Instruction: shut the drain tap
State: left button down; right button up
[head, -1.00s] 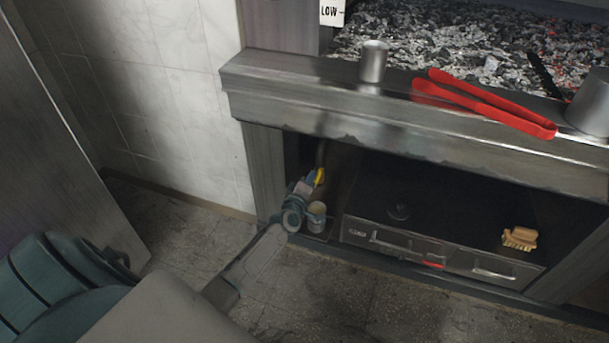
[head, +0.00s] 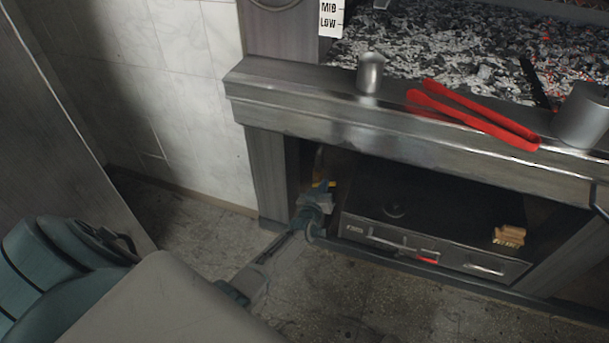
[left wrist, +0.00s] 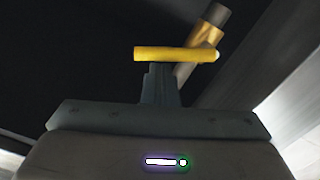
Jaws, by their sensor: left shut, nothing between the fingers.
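The drain tap (left wrist: 207,35) shows in the left wrist view as a brass body on a grey pipe, with a flat yellow lever (left wrist: 172,54) lying across the picture. In the head view a bit of the tap's yellow (head: 323,184) shows inside the left end of the grill's lower bay. My left gripper (head: 322,198) reaches into that bay from the front; its fingers also show in the left wrist view (left wrist: 160,72). They are shut and empty, with their tips at the lever's near edge. I cannot tell whether they touch it. My right gripper is not in view.
A drawer box (head: 350,228) with a brush (head: 509,236) on top fills the bay to the right. The bay's left post (head: 268,175) stands close to my arm. Red tongs (head: 475,117) and a metal cup (head: 370,73) rest on the ledge above.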

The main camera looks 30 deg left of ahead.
pick_arm(q)
jog(key=f+m, duration=0.1)
jog(key=d+f+m, duration=0.1)
jog(key=m, duration=0.1)
jog(key=shift+w+d, duration=0.15)
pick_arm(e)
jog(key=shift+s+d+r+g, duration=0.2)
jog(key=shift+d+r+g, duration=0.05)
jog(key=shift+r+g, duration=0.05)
pick_arm(q)
jog(key=shift+f, duration=0.1)
dwell(0.5)
